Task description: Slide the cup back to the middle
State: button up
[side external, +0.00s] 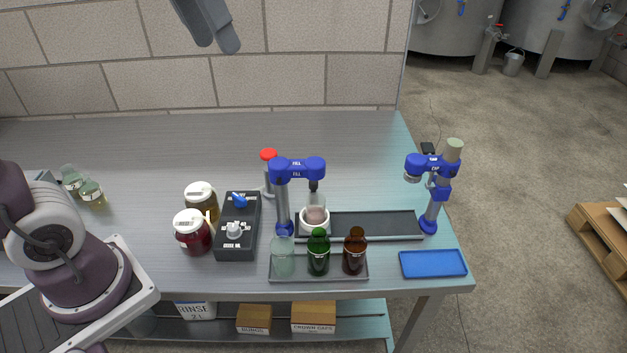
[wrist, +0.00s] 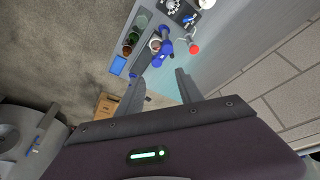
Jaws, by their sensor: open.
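A small white cup (side external: 315,224) stands at the left end of a dark track (side external: 375,225), under the arm of a blue filling stand (side external: 298,168). Something translucent, perhaps a bottle, rises from the cup; its outline is unclear. In the wrist view the cup (wrist: 154,45) shows small and pale beside the blue stand. The bare track runs right to a second blue stand (side external: 436,190). My gripper (side external: 220,46) hangs high above the bench, up and left of the cup and well apart from it. Its fingers (wrist: 156,92) are spread in the wrist view, with nothing between them.
A tray (side external: 325,278) with clear, green and brown bottles stands in front of the track. A control box (side external: 236,243), red jar (side external: 192,235) and amber jar (side external: 205,205) stand to the left. A red-topped post (side external: 269,155) is behind. A blue tray (side external: 433,263) lies right. The back bench is clear.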

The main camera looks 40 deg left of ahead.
jog(key=w+a+g, duration=0.2)
jog(key=w, duration=1.1)
jog(key=w+a+f+g, duration=0.2)
jog(key=w+f, duration=0.7)
jog(key=f, duration=3)
jog(key=shift+d+f, duration=0.3)
jog(key=shift+f, duration=0.1)
grip_shut()
